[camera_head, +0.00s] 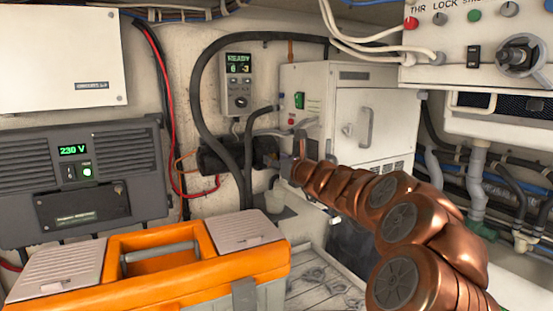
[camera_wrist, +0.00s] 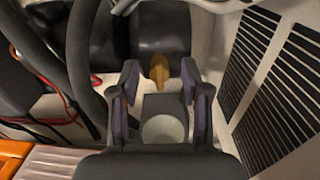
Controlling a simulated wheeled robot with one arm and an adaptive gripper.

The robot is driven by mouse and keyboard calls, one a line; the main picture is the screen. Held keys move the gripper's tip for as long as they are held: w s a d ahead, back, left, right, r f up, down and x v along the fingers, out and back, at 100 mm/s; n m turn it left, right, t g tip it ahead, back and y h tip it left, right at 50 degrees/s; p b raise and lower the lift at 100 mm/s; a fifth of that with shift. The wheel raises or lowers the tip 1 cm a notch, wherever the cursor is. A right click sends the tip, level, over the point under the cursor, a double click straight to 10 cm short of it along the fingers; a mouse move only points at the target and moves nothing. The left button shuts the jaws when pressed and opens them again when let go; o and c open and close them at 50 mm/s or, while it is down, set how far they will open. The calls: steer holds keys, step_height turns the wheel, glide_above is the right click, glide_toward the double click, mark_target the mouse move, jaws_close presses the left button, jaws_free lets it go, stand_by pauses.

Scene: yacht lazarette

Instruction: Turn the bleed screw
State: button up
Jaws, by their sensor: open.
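A small brass-coloured piece, which looks like the bleed screw (camera_wrist: 159,68), sticks out of a black cylindrical body (camera_wrist: 160,35) in the wrist view. My gripper (camera_wrist: 160,80) is open, with one finger on each side of the line to the brass piece. The piece shows between and just beyond the fingertips; I cannot tell whether they touch it. In the head view the black body (camera_head: 222,155) is mounted low on the wall, left of the end of my copper-coloured arm. The brass piece is not clear there.
A white cup (camera_wrist: 163,130) stands below the gripper. Thick black hoses (camera_head: 197,90) curve close by on the left. A vented white cabinet (camera_head: 345,110) stands close on the right. An orange toolbox (camera_head: 190,285) fills the front left. A wall panel reads READY (camera_head: 238,68).

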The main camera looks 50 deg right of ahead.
steer(key=shift+w, duration=0.15)
jaws_close()
stand_by(0.4)
